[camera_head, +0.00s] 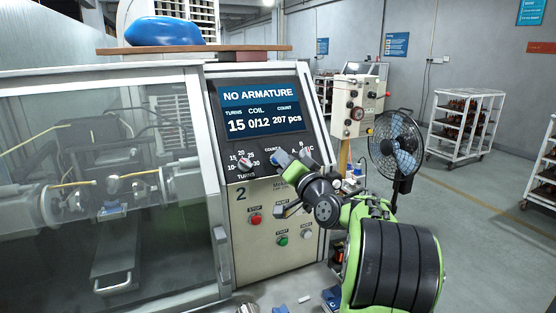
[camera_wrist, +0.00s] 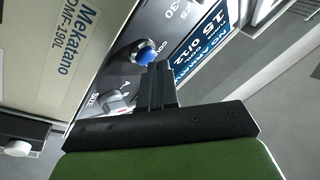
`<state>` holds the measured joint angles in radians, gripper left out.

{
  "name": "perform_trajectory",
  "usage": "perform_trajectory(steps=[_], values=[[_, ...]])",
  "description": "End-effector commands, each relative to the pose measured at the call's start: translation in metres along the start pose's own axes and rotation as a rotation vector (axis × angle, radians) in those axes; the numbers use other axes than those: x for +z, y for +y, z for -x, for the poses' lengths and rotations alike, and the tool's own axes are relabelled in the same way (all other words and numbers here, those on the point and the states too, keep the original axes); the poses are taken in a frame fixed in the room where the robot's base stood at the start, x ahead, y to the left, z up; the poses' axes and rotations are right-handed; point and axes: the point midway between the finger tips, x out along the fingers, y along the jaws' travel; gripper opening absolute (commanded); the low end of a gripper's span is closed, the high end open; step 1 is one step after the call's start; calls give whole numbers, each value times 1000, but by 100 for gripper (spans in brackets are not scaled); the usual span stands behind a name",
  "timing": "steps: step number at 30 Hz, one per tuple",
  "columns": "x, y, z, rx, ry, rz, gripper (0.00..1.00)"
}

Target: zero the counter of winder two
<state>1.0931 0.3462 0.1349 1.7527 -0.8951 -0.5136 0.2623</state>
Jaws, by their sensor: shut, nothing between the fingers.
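Winder two (camera_head: 270,190) carries a "2" on its front panel. Its display (camera_head: 262,108) reads NO ARMATURE, turns 15, coil 0/12, count 207 pcs. A selector knob (camera_wrist: 117,101) lies to the lower left in the wrist view.
The panel also bears a turns knob (camera_head: 245,163), a red stop button (camera_head: 255,219) and a green start button (camera_head: 282,240). A clear guard (camera_head: 100,190) covers the left side.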

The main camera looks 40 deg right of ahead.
Motion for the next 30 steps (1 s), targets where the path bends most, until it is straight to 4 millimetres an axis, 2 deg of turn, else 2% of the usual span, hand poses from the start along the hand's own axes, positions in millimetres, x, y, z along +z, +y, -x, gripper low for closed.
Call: perform_trajectory(steps=[15,30], values=[[5,5,-6,1,-1,0,0],[-1,-1,1,0,0,1,0]])
